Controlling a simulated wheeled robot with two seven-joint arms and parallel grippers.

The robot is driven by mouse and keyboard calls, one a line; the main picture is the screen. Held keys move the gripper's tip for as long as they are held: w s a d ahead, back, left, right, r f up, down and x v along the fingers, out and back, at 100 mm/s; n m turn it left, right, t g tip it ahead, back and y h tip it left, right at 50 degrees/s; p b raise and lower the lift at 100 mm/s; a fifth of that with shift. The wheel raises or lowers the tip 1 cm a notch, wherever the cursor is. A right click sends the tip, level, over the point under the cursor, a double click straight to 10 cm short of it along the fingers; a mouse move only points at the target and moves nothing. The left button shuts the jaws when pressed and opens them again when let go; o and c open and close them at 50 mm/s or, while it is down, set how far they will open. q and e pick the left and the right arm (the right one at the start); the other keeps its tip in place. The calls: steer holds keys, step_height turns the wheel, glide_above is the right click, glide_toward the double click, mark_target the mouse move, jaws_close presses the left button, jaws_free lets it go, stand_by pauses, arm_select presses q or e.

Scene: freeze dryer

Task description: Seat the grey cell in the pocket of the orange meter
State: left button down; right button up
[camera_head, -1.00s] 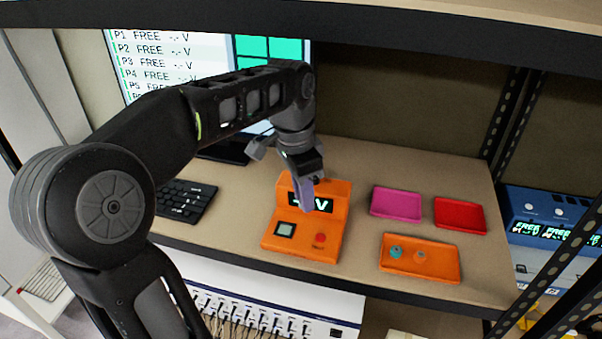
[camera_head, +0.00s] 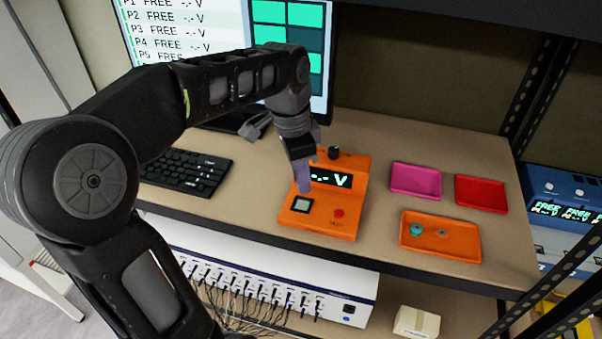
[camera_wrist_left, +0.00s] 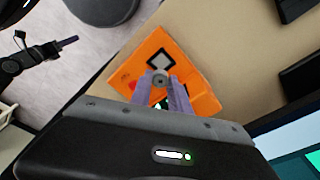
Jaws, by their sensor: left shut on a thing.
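The orange meter (camera_head: 345,205) stands on the bench, with a lit display on its raised back, a red button and a square pocket (camera_head: 301,204) with a dark rim and pale middle. My left gripper (camera_head: 303,187) points down over the meter, just behind the pocket in the head view. In the left wrist view, its purple fingers (camera_wrist_left: 161,82) are shut on the small round grey cell (camera_wrist_left: 160,79). The cell appears just beside the pocket (camera_wrist_left: 160,60); its height above the meter is unclear. My right gripper (camera_wrist_left: 66,43) seems to show at upper left there, its opening unclear.
Right of the meter are an orange tray (camera_head: 423,249) with a teal cell (camera_head: 416,230) and another small round piece (camera_head: 442,233), a pink tray (camera_head: 416,181) and a red tray (camera_head: 481,194). A keyboard (camera_head: 187,172) and monitor (camera_head: 285,60) stand left and behind.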

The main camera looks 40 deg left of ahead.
mark_target(301, 206)
arm_select(q)
steer(key=shift+f+b, duration=1.6)
steer(key=shift+f, duration=0.7)
steer(key=shift+f+b, duration=0.3)
steer(key=shift+f, duration=0.25)
stand_by(0.3)
steer(key=shift+s+f, duration=0.2)
steer(key=shift+f, duration=0.15)
stand_by(0.4)
steer(key=shift+r, duration=0.1)
